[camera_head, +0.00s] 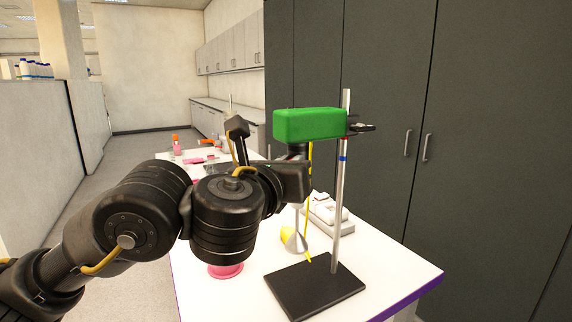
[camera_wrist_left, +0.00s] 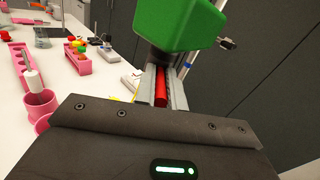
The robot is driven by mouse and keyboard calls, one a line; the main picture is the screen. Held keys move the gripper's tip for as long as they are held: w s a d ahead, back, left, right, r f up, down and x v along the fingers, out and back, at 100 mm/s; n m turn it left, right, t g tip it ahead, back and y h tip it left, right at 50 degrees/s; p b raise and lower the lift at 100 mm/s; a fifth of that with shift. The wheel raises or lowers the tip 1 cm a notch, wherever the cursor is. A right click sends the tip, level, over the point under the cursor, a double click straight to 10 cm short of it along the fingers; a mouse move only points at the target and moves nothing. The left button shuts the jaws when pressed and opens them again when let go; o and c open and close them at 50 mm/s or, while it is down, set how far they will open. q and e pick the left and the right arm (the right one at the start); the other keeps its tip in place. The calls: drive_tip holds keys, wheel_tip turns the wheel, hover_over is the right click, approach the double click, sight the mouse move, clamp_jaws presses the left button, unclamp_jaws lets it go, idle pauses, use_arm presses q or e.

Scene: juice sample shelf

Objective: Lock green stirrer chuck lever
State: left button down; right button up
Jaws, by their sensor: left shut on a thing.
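The green stirrer (camera_head: 309,124) is clamped on an upright metal rod above a black base plate (camera_head: 315,288). It also fills the upper part of the left wrist view (camera_wrist_left: 180,22). Its dark chuck hangs below the green body, and a red lever (camera_wrist_left: 161,87) lies between my left fingers. My left gripper (camera_head: 305,180) is just under the stirrer, shut on the red lever. In the head view my own wrist and the gripper body hide the lever. My right gripper is not in view.
A white device (camera_head: 326,210) stands behind the rod. Pink racks (camera_wrist_left: 88,60) and pink cups (camera_wrist_left: 40,104) stand on the white table. Dark cabinets (camera_head: 480,130) rise beyond the table at right.

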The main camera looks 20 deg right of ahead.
use_arm(q)
drive_tip(key=c, duration=1.5)
unclamp_jaws()
drive_tip(key=shift+r, duration=0.1)
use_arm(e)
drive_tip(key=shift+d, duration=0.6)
use_arm(q)
drive_tip(key=shift+s, duration=0.1)
